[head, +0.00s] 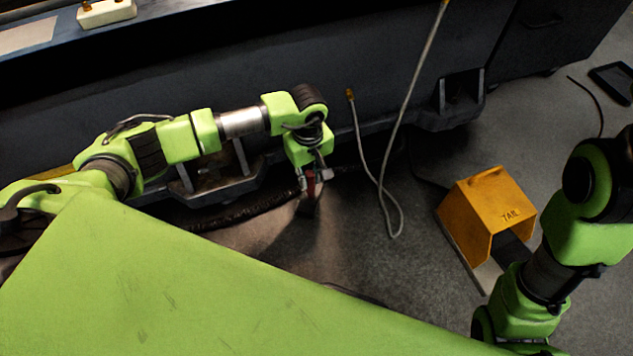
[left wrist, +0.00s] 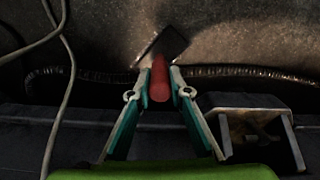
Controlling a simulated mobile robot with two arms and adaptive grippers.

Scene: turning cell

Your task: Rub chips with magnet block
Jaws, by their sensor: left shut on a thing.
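My left gripper (head: 316,178) is shut on the red handle of the magnet block (left wrist: 159,80), low over the floor beside the machine base. The block's dark flat head (left wrist: 168,45) points away from the fingers in the left wrist view. In the head view the block (head: 310,207) is small and dark below the fingers. The floor around it has a brownish, speckled patch (head: 285,235) that may be chips; single chips are too small to tell. I cannot tell whether the head touches the floor. My right gripper is not in view; only its arm shows at the right.
A ribbed conduit (head: 235,213) runs along the machine base. It also crosses the left wrist view (left wrist: 245,71) behind the fingers. A grey cable (head: 390,170) lies loose to the right. An orange pedal guard marked TAIL (head: 483,204) stands on the floor.

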